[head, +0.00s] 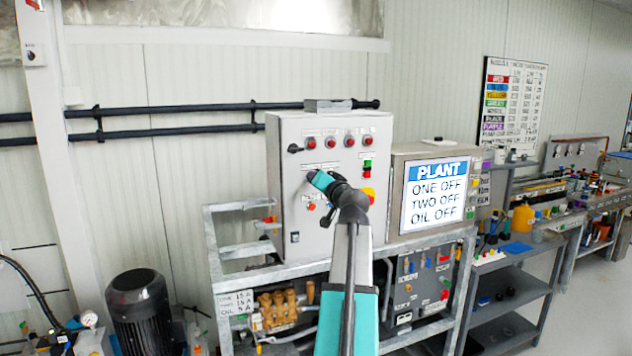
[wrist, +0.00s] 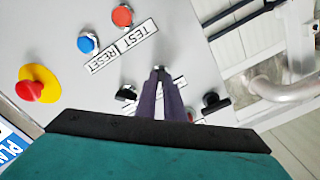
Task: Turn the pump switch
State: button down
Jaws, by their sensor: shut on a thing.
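The grey control cabinet (head: 330,135) stands in the middle of the head view, with a row of red lamps along its top. My gripper (wrist: 160,80) reaches its front face. In the wrist view its two dark purple fingers are close together, shut on a small switch on the panel. The fingers hide most of that switch and its label. A black switch (wrist: 126,93) is just left of the fingers and another black switch (wrist: 214,102) is to the right. In the head view my teal wrist hides the fingertips.
A red button (wrist: 121,15), a blue button (wrist: 87,42) and a TEST RESET label (wrist: 122,46) are near the fingers. A red-and-yellow emergency stop (wrist: 36,87) is at the left. A PLANT sign (head: 436,195) stands right of the cabinet. Metal frame tubes (wrist: 285,88) border the panel.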

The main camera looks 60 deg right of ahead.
jog(key=shift+m, duration=0.6)
jog(key=c, duration=1.9)
grip_release()
jog(key=shift+o, duration=0.2)
jog(key=shift+s, duration=0.15)
jog(key=b+v, duration=0.3)
jog(key=v, duration=1)
jog(key=shift+s+a+b, duration=0.25)
jog(key=shift+a+b, duration=0.05)
jog(key=shift+b, duration=0.1)
